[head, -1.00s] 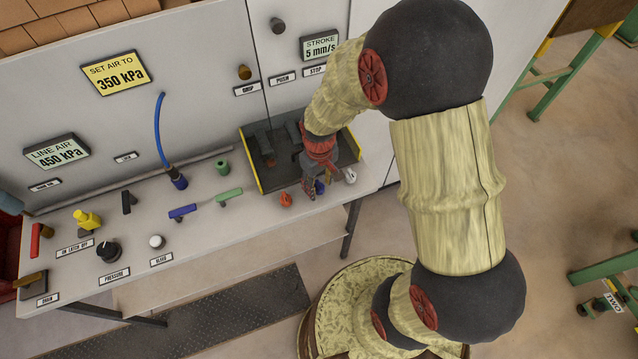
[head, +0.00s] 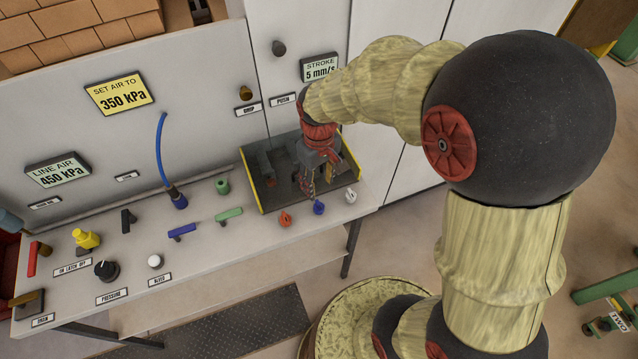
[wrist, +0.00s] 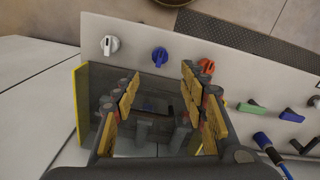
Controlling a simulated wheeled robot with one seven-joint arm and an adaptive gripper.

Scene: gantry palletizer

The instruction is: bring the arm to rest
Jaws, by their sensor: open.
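My gripper (head: 318,190) hangs from my bent arm over the dark tray (head: 262,203) at the right end of the bench. In the wrist view my gripper (wrist: 160,95) is open, its yellow-padded fingers spread apart with nothing held between them. The tray's yellow side (wrist: 80,105) shows at the left of that view. Beyond the fingertips lie a white knob (wrist: 110,45), a blue knob (wrist: 159,57) and a partly hidden red-orange knob (wrist: 207,65). Part of the tray's inside is hidden by the fingers.
The bench (head: 215,255) carries a yellow valve (head: 86,238), a black pressure knob (head: 105,270), blue (head: 182,231) and green (head: 229,214) levers and a blue hose (head: 162,150). The panel behind has a DROP knob (head: 245,93). Open floor lies in front of the bench.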

